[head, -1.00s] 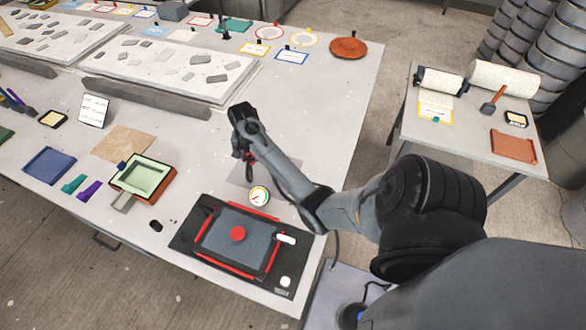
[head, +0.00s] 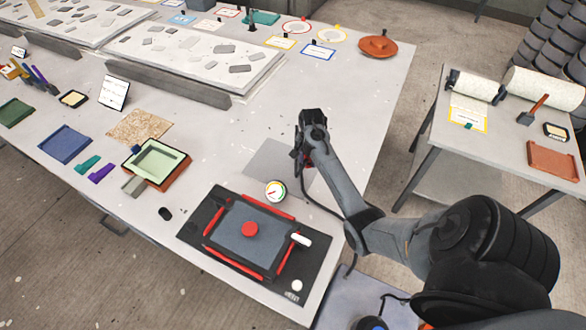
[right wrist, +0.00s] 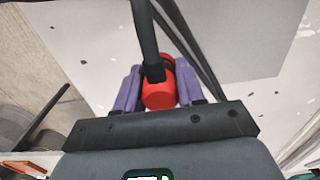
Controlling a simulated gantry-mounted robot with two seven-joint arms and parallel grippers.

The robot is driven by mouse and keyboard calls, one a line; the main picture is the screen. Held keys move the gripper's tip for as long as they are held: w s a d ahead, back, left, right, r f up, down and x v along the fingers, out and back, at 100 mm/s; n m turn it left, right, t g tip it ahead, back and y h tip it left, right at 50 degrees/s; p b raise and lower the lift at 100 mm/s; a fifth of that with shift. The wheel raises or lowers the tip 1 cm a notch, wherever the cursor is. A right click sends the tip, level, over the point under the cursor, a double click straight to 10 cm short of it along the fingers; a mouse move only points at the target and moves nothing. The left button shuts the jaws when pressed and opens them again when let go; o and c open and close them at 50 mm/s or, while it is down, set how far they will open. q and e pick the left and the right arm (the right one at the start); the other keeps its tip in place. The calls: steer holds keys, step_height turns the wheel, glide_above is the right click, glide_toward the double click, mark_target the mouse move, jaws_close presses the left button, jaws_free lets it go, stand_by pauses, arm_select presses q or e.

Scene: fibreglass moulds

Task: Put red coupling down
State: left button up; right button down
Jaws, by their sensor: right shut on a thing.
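The red coupling (right wrist: 158,95) sits between the purple fingers of my right gripper (right wrist: 157,85) in the right wrist view, with a dark hose attached. My right gripper (head: 303,157) is shut on it. In the head view only a little red of the coupling (head: 307,161) shows beside the fingers. They appear over the right part of a plain grey mat (head: 268,158) on the table; the height above it is hard to tell. My left gripper is not in view.
A round gauge (head: 275,190) stands at the mat's front edge. In front is a dark board with a red-edged frame (head: 205,225). A green tray (head: 180,150) is to the left. The table (head: 350,95) is clear behind the gripper. A side table (head: 490,150) stands at right.

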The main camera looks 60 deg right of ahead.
steer(key=w+f, duration=0.1)
steer(key=w+a+f, duration=0.1)
steer(key=w, duration=0.1)
steer(key=w+f, duration=0.1)
steer(key=w, duration=0.1)
steer(key=shift+w+a+f+b, duration=0.2)
steer(key=shift+a+f+b, duration=0.05)
steer(key=shift+f+b, duration=0.05)
steer(key=shift+f, duration=1.9)
steer(key=shift+f+b, duration=0.3)
steer(key=shift+f, duration=0.05)
steer(key=c, duration=0.7)
jaws_free()
steer(key=shift+f, duration=0.1)
